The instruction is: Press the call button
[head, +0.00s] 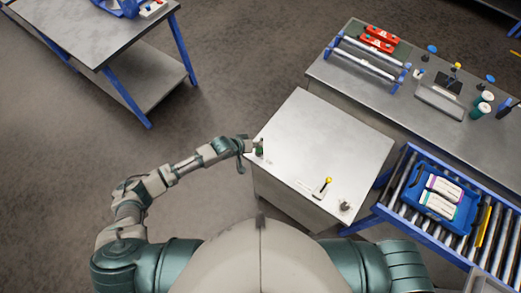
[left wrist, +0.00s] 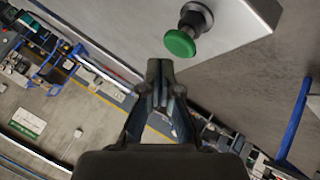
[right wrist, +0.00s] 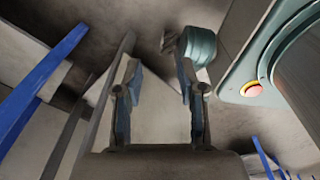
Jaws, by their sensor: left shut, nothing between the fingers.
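The call button appears as a round green mushroom head on a dark collar (left wrist: 180,42), fixed to a pale metal face near its edge in the left wrist view. In the head view a small green part (head: 259,151) shows at the left corner of the grey cabinet (head: 325,150). My left gripper (head: 249,146) is right beside it there. In the left wrist view the left fingers (left wrist: 160,68) are together and empty, just below the button, with a visible gap. My right gripper (right wrist: 158,72) is open and empty in the right wrist view; the head view does not show it.
A yellow-knobbed lever (head: 327,182) and a small round fitting (head: 346,206) stand on the cabinet's near side. A roller conveyor (head: 400,190) with a blue tray (head: 450,222) is at right. A workbench (head: 425,65) lies behind. Floor left of the cabinet is clear.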

